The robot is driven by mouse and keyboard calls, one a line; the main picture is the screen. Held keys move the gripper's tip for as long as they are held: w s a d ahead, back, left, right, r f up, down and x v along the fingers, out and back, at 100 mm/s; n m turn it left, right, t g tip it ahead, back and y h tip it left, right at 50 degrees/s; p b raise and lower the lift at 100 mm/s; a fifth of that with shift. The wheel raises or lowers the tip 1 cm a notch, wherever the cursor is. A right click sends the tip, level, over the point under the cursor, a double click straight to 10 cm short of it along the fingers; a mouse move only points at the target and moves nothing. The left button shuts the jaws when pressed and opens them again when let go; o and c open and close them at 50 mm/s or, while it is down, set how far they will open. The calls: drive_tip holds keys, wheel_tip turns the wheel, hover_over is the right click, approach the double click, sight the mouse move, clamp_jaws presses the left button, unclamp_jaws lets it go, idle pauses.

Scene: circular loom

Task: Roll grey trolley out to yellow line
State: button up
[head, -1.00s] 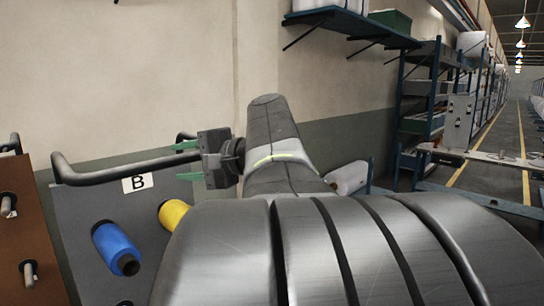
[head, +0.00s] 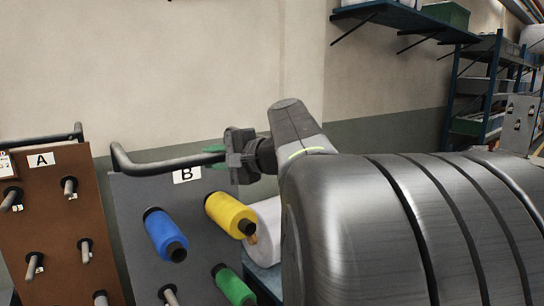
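The grey trolley (head: 140,215) is an upright grey panel labelled B (head: 187,174), with blue, yellow and green spools on its pegs. A dark bar handle (head: 165,165) runs along its top. My gripper (head: 214,157) is at the right end of this handle, its green-tipped fingers close together above and below the bar. It looks shut on the handle. The far end of the bar is hidden behind my gripper. The yellow line is out of view now.
A brown trolley labelled A (head: 45,215) with bare pegs stands close on the left. A white roll (head: 265,232) is behind the grey trolley on the right. Blue shelving (head: 490,90) stands along the wall at the right. My arm covers the lower right.

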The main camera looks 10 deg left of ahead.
clamp_jaws()
idle(1.0)
drive_tip(key=shift+w+a+r, duration=0.15)
drive_tip(key=shift+w+a, duration=0.2)
drive_tip(key=shift+a, duration=0.05)
drive_tip(key=w+a+p, duration=0.1)
drive_tip(key=w+a, duration=0.4)
drive_tip(key=a, duration=0.1)
drive_tip(key=shift+w+a, duration=0.15)
drive_tip(key=shift+w, duration=0.05)
drive_tip(key=o, duration=0.7)
unclamp_jaws()
